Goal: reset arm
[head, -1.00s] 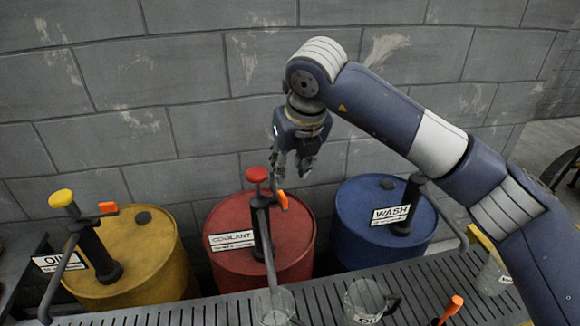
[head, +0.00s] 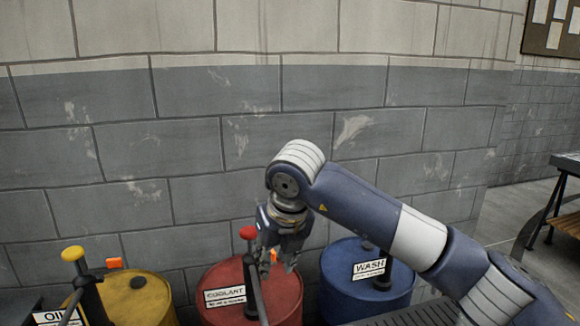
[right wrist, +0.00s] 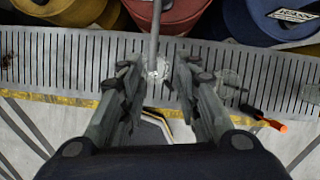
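My right arm comes in from the right in the head view, bent at the elbow. Its right gripper (head: 280,257) hangs down in front of the red coolant drum (head: 285,292), near the red pump knob (head: 248,232). In the right wrist view the two fingers of this gripper (right wrist: 158,75) stand apart with nothing held between them. My left gripper is not in view.
A yellow oil drum (head: 138,303) stands at the left and a blue wash drum (head: 345,290) at the right. A slotted grating (right wrist: 55,60) runs in front of the drums. An orange-tipped tool (right wrist: 270,124) lies at its edge. A block wall (head: 200,150) stands behind.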

